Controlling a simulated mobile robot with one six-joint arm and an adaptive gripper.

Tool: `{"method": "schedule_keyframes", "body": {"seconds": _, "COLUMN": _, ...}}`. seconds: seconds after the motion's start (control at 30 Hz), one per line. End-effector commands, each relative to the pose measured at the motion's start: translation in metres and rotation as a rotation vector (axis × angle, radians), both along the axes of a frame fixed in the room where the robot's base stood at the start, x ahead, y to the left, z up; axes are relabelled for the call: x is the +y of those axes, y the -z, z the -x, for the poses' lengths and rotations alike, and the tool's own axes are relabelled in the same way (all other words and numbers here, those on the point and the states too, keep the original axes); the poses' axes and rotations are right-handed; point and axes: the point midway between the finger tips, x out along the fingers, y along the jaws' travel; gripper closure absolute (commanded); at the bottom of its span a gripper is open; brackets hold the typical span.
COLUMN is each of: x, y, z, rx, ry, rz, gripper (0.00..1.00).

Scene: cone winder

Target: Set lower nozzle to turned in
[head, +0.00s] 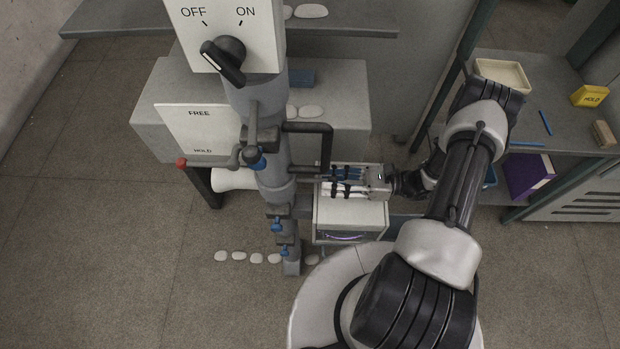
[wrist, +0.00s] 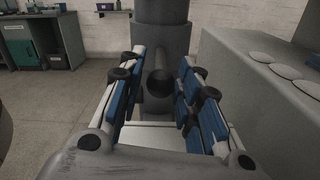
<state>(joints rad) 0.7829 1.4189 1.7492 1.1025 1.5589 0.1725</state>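A grey column (head: 271,175) carries several fittings with blue parts. Two small ones sit low on it, one (head: 277,223) above the other (head: 285,250); I cannot tell for sure which is the lower nozzle or how it is turned. My gripper (head: 328,181) is to the right of the column, pointing left at it, above a small light cabinet. In the wrist view, my gripper (wrist: 158,75) is open, its blue-padded fingers wide apart. Between them a dark round end (wrist: 160,83) shows in front of the column (wrist: 162,40). No finger visibly grips it.
A black bent handle (head: 326,146) juts from the column just above my gripper. The light cabinet (head: 350,213) stands below it. A FREE/HOLD plate (head: 199,133) with a red-knobbed lever (head: 182,162) is at left. A shelf (head: 545,125) with boxes stands at right.

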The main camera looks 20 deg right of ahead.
Motion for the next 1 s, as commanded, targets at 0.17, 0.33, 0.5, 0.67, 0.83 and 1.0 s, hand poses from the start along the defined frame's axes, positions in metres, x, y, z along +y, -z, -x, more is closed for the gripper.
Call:
{"method": "schedule_keyframes", "body": {"seconds": 0.17, "x": 0.034, "y": 0.000, "z": -0.010, "rx": 0.002, "ry": -0.004, "rz": 0.000, "gripper": 0.69}}
{"method": "schedule_keyframes", "body": {"seconds": 0.33, "x": 0.052, "y": 0.000, "z": -0.016, "rx": 0.001, "ry": -0.003, "rz": -0.001, "gripper": 0.69}}
{"method": "schedule_keyframes", "body": {"seconds": 0.5, "x": 0.058, "y": 0.000, "z": -0.019, "rx": 0.000, "ry": -0.001, "rz": 0.001, "gripper": 0.69}}
{"method": "schedule_keyframes", "body": {"seconds": 0.67, "x": 0.059, "y": 0.000, "z": -0.019, "rx": 0.000, "ry": 0.000, "rz": 0.000, "gripper": 0.69}}
{"method": "schedule_keyframes", "body": {"seconds": 0.83, "x": 0.058, "y": 0.000, "z": -0.019, "rx": 0.000, "ry": 0.000, "rz": 0.000, "gripper": 0.75}}
{"method": "schedule_keyframes", "body": {"seconds": 1.0, "x": 0.058, "y": 0.000, "z": -0.019, "rx": 0.000, "ry": 0.000, "rz": 0.000, "gripper": 0.86}}
